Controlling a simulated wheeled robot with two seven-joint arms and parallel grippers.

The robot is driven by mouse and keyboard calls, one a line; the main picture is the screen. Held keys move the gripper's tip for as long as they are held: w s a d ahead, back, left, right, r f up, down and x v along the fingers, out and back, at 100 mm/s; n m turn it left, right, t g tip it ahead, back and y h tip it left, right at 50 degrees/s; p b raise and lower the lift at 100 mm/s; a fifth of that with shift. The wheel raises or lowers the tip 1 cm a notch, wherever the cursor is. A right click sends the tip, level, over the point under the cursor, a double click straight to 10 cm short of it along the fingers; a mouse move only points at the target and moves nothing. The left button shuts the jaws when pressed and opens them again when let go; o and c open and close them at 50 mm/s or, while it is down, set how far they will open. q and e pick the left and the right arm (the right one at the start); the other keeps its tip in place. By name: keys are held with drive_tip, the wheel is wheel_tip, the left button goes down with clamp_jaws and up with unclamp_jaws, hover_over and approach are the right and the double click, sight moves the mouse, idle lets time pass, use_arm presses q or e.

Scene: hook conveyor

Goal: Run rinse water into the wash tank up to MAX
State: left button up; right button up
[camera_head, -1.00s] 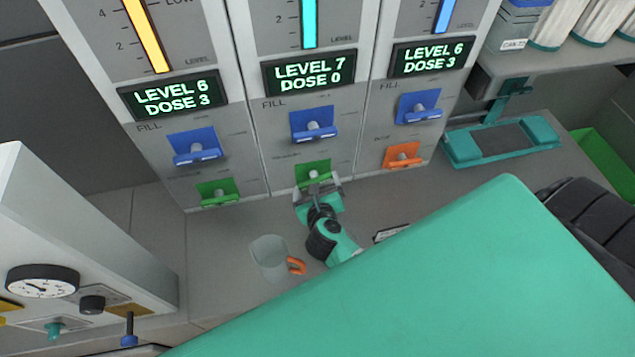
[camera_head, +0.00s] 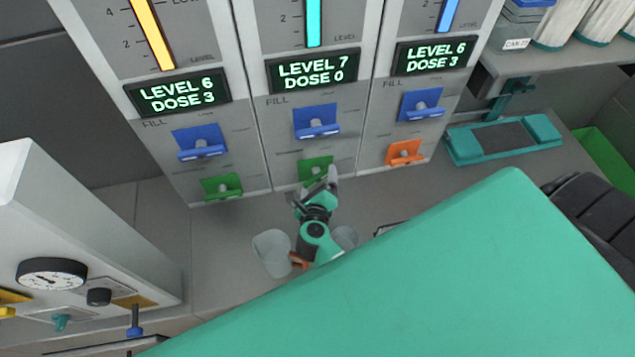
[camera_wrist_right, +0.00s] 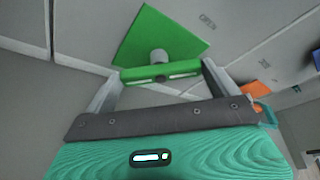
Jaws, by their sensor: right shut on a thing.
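The middle panel (camera_head: 360,110) has a teal level bar (camera_head: 313,22) and a display (camera_head: 312,71) reading LEVEL 7, DOSE 0. Its blue fill lever (camera_head: 316,119) stands above a green lever (camera_head: 313,165). My right gripper (camera_head: 325,180) is at this green lever. In the right wrist view its fingers (camera_wrist_right: 161,76) are at the two ends of the green lever's bar (camera_wrist_right: 160,74), shut on it. The gripper hides part of the lever in the head view. I cannot read a tank name. My left gripper is not in view.
The left panel's display (camera_head: 178,93) and the right panel's display (camera_head: 436,56) both read LEVEL 6, DOSE 3. An orange lever (camera_head: 404,152) is on the right panel. A clear jug (camera_head: 271,252) stands left of my right wrist. A gauge box (camera_head: 70,235) stands at left.

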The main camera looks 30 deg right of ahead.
drive_tip(key=o, duration=0.7)
drive_tip(key=shift+s+a, duration=0.15)
drive_tip(key=b+v, duration=0.2)
drive_tip(key=v, duration=0.5)
